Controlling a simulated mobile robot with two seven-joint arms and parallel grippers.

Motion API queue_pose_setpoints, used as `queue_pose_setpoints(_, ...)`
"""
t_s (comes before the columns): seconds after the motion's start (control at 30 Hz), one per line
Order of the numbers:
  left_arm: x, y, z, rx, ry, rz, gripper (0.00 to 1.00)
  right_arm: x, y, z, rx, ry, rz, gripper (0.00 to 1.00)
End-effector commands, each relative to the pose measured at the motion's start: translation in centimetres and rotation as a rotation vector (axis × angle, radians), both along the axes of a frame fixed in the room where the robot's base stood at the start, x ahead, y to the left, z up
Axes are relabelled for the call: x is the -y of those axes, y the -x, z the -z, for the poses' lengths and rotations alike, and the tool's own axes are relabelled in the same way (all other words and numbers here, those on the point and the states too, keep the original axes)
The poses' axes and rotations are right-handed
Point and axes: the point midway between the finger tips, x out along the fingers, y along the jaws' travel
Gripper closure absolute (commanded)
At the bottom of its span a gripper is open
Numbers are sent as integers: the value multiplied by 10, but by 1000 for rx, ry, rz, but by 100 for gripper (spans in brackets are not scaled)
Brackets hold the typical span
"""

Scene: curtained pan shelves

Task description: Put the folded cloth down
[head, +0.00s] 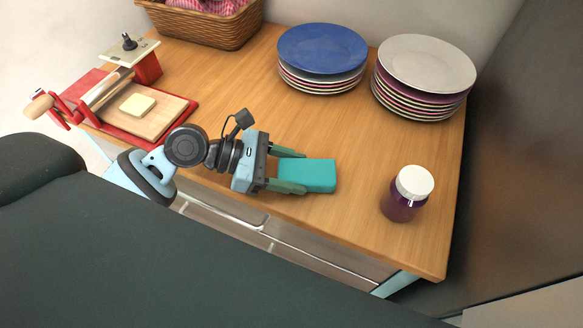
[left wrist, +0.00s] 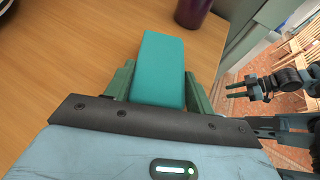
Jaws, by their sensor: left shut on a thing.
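The folded cloth (head: 308,176) is a teal block shape. My left gripper (head: 292,171) is shut on it, with green fingers along two opposite sides. The cloth is over the wooden counter near its front edge, and I cannot tell whether it touches the wood. In the left wrist view the cloth (left wrist: 160,68) sticks out straight ahead between the fingers of the left gripper (left wrist: 157,85). My right gripper (left wrist: 236,91) shows small at the right of the left wrist view, away from the counter, with its two fingers apart and nothing between them.
A purple jar (head: 404,203) with a white lid stands right of the cloth. Blue-topped plates (head: 322,48) and pale-topped plates (head: 427,64) are stacked behind. A cutting board (head: 147,112) on a red tray and a wicker basket (head: 208,27) are to the left. Counter (head: 330,125) between cloth and plates is clear.

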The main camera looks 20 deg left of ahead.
Motion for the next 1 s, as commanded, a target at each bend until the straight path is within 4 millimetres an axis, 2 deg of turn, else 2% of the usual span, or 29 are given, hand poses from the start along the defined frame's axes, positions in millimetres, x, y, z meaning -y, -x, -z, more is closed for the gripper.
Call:
queue_pose_setpoints(0.13,0,0,2,-1,0,0,68,0,-8,-3,15,-1,0,64)
queue_pose_setpoints(0.17,0,0,2,-1,0,0,43,0,-8,-3,16,-1,0,64)
queue_pose_setpoints(0.3,0,0,2,0,0,0,25,0,-8,-3,17,-2,1,64)
queue_pose_setpoints(0.67,0,0,-1,2,-1,0,24,-1,-2,-1,5,-3,3,64)
queue_pose_setpoints(0.87,-24,9,-9,-1,-5,-1,24,-1,-1,-1,2,-2,3,64)
queue_pose_setpoints(1.0,-49,18,-20,-3,-6,-1,24,-1,0,0,0,-2,3,64)
